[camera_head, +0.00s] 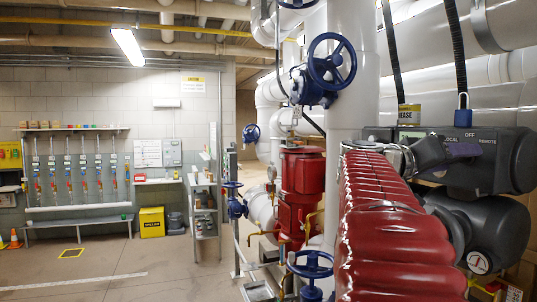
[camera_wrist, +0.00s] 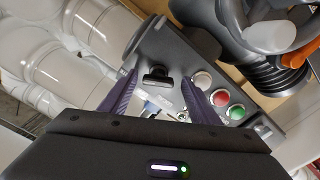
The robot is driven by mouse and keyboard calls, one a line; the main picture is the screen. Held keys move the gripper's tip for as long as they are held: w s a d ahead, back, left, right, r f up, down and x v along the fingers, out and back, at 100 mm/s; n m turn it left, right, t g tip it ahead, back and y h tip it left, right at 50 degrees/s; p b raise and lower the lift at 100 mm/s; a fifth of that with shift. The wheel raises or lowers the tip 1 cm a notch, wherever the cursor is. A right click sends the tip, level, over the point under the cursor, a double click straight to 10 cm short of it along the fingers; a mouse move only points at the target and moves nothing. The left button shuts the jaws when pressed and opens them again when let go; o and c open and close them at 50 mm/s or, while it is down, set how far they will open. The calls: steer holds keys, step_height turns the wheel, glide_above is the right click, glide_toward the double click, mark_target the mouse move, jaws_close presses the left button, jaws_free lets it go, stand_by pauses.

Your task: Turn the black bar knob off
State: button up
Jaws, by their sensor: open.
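The black bar knob (camera_wrist: 157,77) sits on the dark grey face of an actuator box (camera_wrist: 165,50) in the wrist view. Its bar lies nearly level across that picture. My gripper (camera_wrist: 159,79) is open, with one purple finger on each side of the knob and gaps visible between. I cannot tell how deep the fingertips reach. In the head view the box (camera_head: 508,155) is at the right, with LOCAL, OFF and REMOTE lettering. My gripper (camera_head: 430,154) is in front of its face there, and the knob is hidden.
White (camera_wrist: 202,80), red (camera_wrist: 219,98) and green (camera_wrist: 237,112) buttons sit beside the right finger. A blue handwheel (camera_head: 331,62) and large white pipes are close by. Open floor lies left.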

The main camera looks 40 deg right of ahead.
steer(key=shift+s+d, duration=0.2)
steer(key=shift+d, duration=0.3)
steer(key=shift+c, duration=0.4)
steer(key=c, duration=0.9)
steer(key=shift+a, duration=0.2)
steer(key=shift+c, duration=0.4)
steer(key=shift+d, duration=0.15)
